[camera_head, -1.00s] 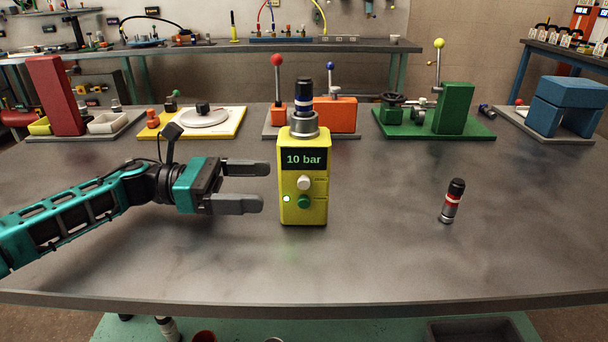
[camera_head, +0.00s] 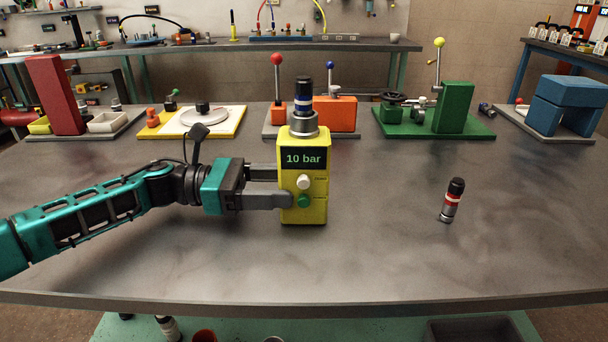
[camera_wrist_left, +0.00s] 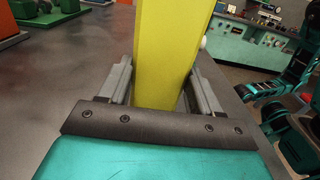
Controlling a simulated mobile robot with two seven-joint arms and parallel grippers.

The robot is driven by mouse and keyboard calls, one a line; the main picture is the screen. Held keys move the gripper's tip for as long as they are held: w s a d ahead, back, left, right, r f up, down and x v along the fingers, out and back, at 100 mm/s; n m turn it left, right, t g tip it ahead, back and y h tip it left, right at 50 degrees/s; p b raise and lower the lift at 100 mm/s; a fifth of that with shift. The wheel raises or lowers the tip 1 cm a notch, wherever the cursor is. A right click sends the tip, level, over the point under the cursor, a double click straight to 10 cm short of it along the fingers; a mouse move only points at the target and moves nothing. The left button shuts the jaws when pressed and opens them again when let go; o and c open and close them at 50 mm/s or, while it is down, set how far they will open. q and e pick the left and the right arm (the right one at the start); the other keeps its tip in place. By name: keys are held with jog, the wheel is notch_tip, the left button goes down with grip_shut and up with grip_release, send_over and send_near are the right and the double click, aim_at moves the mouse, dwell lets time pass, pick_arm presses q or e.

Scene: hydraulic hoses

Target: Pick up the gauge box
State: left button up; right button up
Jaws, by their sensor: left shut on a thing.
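The gauge box (camera_head: 305,159) is a yellow upright box with a dark display reading "10 bar", a white button and a green button. A black, blue and grey coupling (camera_head: 304,108) stands on its top. It stands on the table in the middle of the head view. My left gripper (camera_head: 286,188) comes from the left and is shut on the box, one finger across the lower front. In the left wrist view the yellow box (camera_wrist_left: 168,50) stands between the two fingers (camera_wrist_left: 155,88).
Along the back are a red block (camera_head: 58,95), an orange fixture (camera_head: 335,114), a green fixture (camera_head: 453,108) and a blue block (camera_head: 572,92). The table front (camera_head: 330,270) is clear.

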pick_arm(q)
jog(key=c, duration=0.6)
jog(key=shift+o, duration=0.2)
notch_tip(320, 180, up, 20)
jog(key=p, duration=0.2)
jog(key=shift+p, duration=0.3)
pick_arm(e)
notch_tip(320, 180, up, 3)
jog(key=shift+f, duration=0.2)
pick_arm(q)
notch_tip(320, 180, down, 20)
jog(key=shift+r, duration=0.25)
jog(key=shift+f+b, duration=0.2)
jog(key=shift+b, duration=0.1)
pick_arm(e)
jog(key=shift+f, duration=0.35)
dwell(0.3)
jog(key=shift+c, duration=0.4)
jog(key=shift+r, duration=0.1)
grip_shut()
dwell(1.4)
